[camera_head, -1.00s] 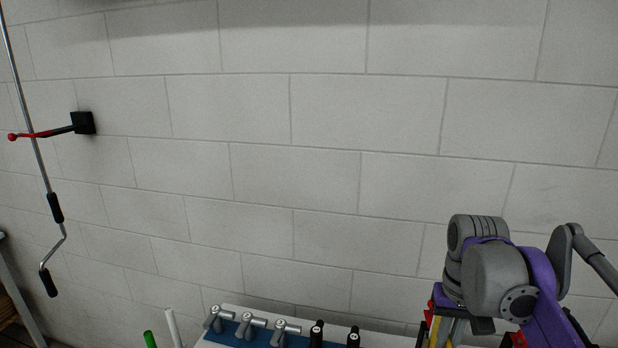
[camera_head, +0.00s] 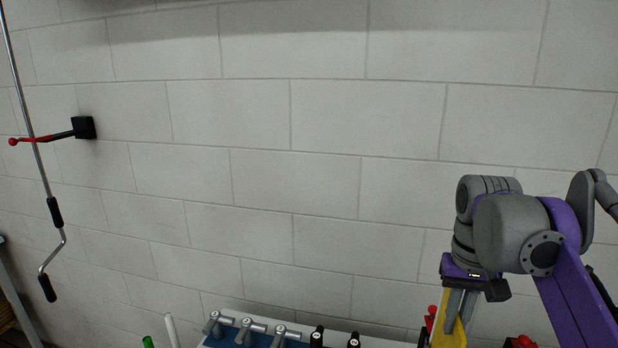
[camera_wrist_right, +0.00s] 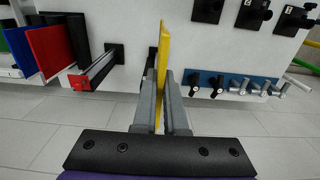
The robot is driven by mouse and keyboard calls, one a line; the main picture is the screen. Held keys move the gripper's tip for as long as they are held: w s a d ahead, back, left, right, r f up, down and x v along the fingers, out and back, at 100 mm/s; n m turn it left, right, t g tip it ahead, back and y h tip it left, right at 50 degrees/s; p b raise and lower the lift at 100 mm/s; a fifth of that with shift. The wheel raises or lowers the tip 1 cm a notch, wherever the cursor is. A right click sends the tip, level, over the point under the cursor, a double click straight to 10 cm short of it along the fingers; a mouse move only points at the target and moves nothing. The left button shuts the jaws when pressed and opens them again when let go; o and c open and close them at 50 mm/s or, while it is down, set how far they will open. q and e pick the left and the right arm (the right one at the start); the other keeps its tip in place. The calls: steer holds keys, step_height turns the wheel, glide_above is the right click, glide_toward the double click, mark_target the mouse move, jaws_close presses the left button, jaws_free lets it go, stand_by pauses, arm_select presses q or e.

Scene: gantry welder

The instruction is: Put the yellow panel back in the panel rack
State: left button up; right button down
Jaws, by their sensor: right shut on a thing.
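My right gripper (camera_head: 456,308) is shut on the yellow panel (camera_head: 447,332), low at the right of the head view. In the right wrist view the yellow panel (camera_wrist_right: 163,62) stands on edge between the two grey fingers (camera_wrist_right: 160,105) and reaches beyond them. Left of it in that view, blue, red (camera_wrist_right: 51,48) and black upright panels stand side by side, apparently in the panel rack; its frame is mostly hidden and cut off by the picture edge. My left gripper is not in view.
A grey rail with a red end (camera_wrist_right: 93,69) juts out between the red panel and my gripper. A blue strip with several silver and black handles (camera_wrist_right: 234,84) lies to the right. A crank rod (camera_head: 46,200) hangs at the far left wall.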

steer(key=shift+r, duration=3.7)
